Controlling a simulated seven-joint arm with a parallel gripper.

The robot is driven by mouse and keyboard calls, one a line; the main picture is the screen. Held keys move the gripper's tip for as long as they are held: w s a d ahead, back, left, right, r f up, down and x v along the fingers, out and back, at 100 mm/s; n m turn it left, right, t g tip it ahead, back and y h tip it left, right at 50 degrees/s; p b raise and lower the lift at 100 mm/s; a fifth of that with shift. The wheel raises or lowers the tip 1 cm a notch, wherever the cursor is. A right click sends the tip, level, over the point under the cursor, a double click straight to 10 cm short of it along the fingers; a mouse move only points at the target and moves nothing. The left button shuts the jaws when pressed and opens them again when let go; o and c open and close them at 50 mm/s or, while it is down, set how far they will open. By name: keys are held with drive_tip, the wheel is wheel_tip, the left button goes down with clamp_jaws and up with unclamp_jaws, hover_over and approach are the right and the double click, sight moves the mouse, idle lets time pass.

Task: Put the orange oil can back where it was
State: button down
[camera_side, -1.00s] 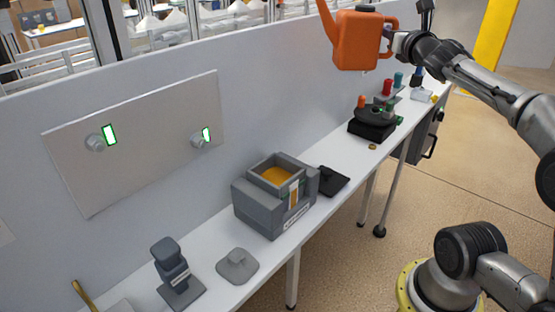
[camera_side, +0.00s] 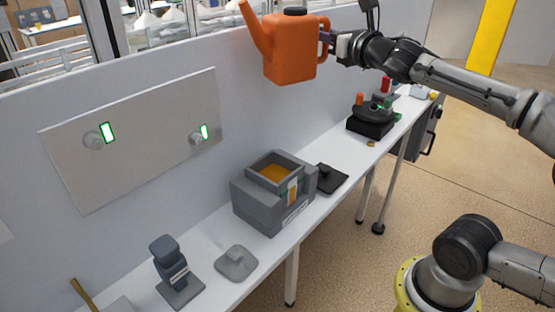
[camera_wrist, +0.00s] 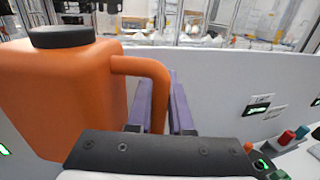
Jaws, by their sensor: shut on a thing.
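The orange oil can (camera_side: 290,50) has a long spout to the left, a dark cap on top and a handle on its right side. It hangs upright in the air, above the bench and in front of the grey wall panel. My gripper (camera_side: 328,42) is shut on the can's handle. In the wrist view the can (camera_wrist: 60,95) fills the left side, and the purple fingers of my gripper (camera_wrist: 168,105) sit on both sides of the handle. The spout is out of sight in the wrist view.
On the white bench (camera_side: 215,262) stand a grey box with amber contents (camera_side: 270,205), a dark plate (camera_side: 330,180), a grey stand (camera_side: 175,272), a grey lidded piece (camera_side: 236,263) and a black round fixture (camera_side: 370,120). A panel with two green lights (camera_side: 140,140) is on the wall.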

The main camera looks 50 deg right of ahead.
sight(276, 39)
drive_tip(key=a+n+y, duration=0.1)
drive_tip(key=a, duration=0.3)
drive_tip(key=w+a+n+y, duration=0.1)
drive_tip(key=a+y, duration=0.1)
drive_tip(key=a, duration=0.1)
drive_tip(key=a+n+y, duration=0.1)
drive_tip(key=a, duration=0.3)
drive_tip(key=shift+w+a+r+t+y, duration=0.2)
drive_tip(key=shift+a+t+y, duration=0.1)
drive_tip(key=shift+y, duration=0.1)
drive_tip(key=shift+d+f, duration=0.1)
drive_tip(key=shift+d, duration=0.05)
